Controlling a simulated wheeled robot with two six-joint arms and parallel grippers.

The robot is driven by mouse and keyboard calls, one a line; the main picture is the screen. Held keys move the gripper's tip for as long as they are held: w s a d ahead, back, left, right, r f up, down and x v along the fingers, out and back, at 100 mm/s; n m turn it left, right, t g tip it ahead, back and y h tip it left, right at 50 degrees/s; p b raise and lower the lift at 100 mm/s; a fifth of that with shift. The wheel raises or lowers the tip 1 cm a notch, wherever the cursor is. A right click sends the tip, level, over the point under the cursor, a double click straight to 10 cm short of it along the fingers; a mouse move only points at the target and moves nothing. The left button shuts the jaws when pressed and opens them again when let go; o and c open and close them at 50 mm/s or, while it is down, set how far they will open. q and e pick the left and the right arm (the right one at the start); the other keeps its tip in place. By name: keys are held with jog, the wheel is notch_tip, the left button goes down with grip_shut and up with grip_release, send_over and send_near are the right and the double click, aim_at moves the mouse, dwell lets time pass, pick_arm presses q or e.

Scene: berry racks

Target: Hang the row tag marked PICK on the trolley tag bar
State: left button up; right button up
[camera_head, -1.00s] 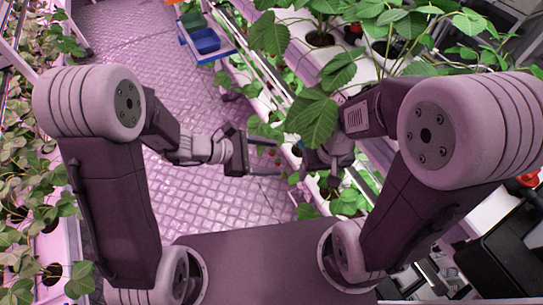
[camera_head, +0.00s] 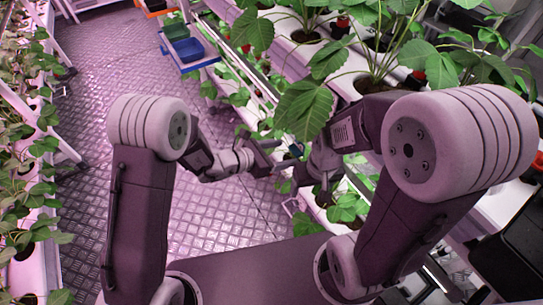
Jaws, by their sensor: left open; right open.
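My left gripper (camera_head: 283,158) is open and empty over the aisle, beside the planted rack on the right. My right gripper (camera_head: 325,190) is a little lower and to its right, close to the leaves; leaves and its own arm partly cover it. A trolley (camera_head: 190,60) with a blue rim and coloured bins stands farther up the aisle at the top. I cannot make out its tag bar. I see no row tag that I can read as PICK.
Strawberry racks line both sides; the right rack (camera_head: 345,88) has large leaves hanging near both grippers. The left rack (camera_head: 48,190) runs along the picture's left edge. The patterned aisle floor (camera_head: 115,60) between them is free up to the trolley. A black object (camera_head: 510,260) is at the lower right.

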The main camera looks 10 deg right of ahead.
aim_at(293, 151)
pick_arm(q)
jog(key=shift+b+x, duration=0.9)
jog(key=shift+x, duration=1.3)
pick_arm(e)
notch_tip(293, 151, down, 2)
jog(key=shift+f, duration=0.25)
pick_arm(q)
jog(key=c, duration=1.2)
jog(key=shift+c, duration=0.2)
jog(key=shift+r, duration=0.15)
pick_arm(e)
jog(key=shift+r, duration=0.15)
pick_arm(q)
jog(key=shift+r+p, duration=0.75)
jog(key=shift+r, duration=0.15)
pick_arm(e)
jog(key=shift+r, duration=0.55)
